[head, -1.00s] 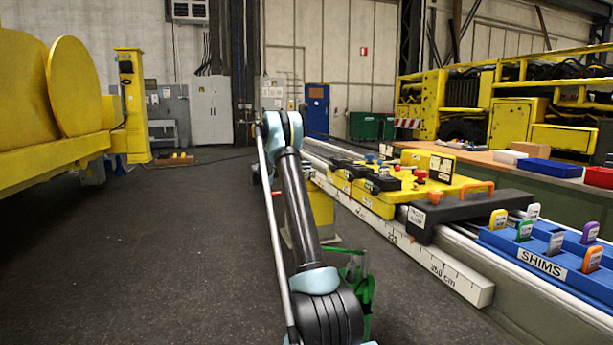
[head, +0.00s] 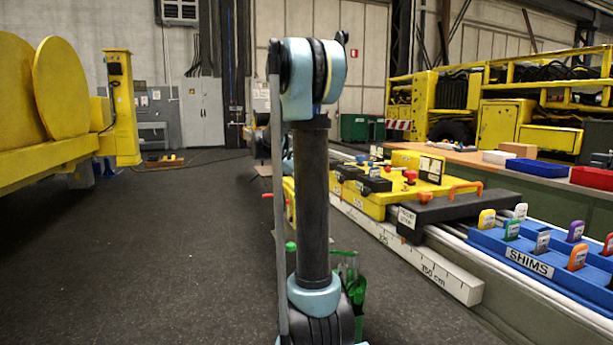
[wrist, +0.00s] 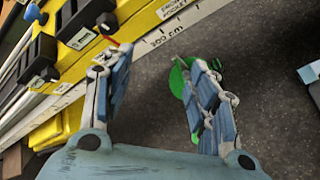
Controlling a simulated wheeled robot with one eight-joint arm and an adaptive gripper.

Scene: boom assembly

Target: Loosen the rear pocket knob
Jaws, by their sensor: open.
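A yellow carriage (head: 372,196) sits on the long rail and carries black blocks and red knobs. I cannot tell which is the rear pocket knob. In the wrist view, a small red-orange piece (wrist: 111,41) shows beside the left fingertip; I cannot tell whether they touch.
A white ruler beam (head: 445,272) runs along the rail's near side. A black block (head: 460,208) sits before the carriage, and a blue shims tray (head: 487,241) with several coloured tags is at right. A green object (head: 355,285) is partly behind my arm. The floor at left is clear.

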